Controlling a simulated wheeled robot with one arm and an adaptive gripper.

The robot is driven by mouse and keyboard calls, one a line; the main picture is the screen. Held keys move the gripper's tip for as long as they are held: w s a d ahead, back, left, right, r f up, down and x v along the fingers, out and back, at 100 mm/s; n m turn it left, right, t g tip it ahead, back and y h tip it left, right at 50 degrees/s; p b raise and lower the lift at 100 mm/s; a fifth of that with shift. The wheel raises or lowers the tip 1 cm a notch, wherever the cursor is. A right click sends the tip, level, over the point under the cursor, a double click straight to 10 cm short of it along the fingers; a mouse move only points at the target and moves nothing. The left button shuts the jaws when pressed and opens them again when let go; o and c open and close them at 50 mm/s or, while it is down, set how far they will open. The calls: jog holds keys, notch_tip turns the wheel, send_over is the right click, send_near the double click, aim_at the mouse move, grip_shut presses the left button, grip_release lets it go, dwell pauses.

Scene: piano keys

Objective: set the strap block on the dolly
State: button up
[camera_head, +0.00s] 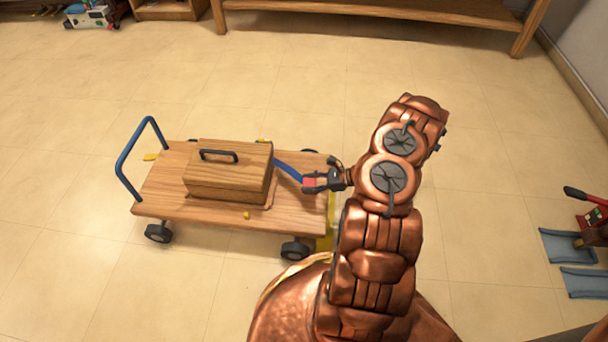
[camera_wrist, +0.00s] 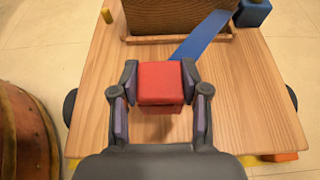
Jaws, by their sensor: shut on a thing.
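My gripper (camera_head: 312,183) is shut on a red block, which I take to be the strap block (camera_wrist: 160,82). The fingers press on its left and right sides in the wrist view. It is over the right end of the wooden dolly (camera_head: 158,197), whose bare deck also shows in the wrist view (camera_wrist: 92,112). I cannot tell whether the block touches the deck. A blue strap (camera_head: 288,171) runs between the wooden box (camera_head: 225,178) and the block; its near end (camera_wrist: 198,38) goes behind the block in the wrist view. The box, with a dark handle, sits on the deck.
The dolly has a blue push handle (camera_head: 128,165) at its left and dark wheels (camera_head: 158,232). A blue block (camera_wrist: 254,12) is by the box. A wooden bench (camera_head: 370,10) stands at the back. Blue-grey pieces (camera_head: 568,246) lie at right. Floor around the dolly is mostly clear.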

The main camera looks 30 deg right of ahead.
jog(key=w+d, duration=0.1)
jog(key=w, duration=0.1)
jog(key=w+d+b, duration=0.1)
jog(key=w, duration=0.2)
jog(key=w+d+f+b, duration=0.1)
jog(key=w, duration=0.2)
jog(key=shift+w+d, duration=0.15)
jog(key=shift+f+b, duration=1.15)
jog(key=shift+f, duration=0.45)
jog(key=shift+f, duration=0.15)
jog(key=o, duration=1.1)
jog(key=shift+o, duration=0.2)
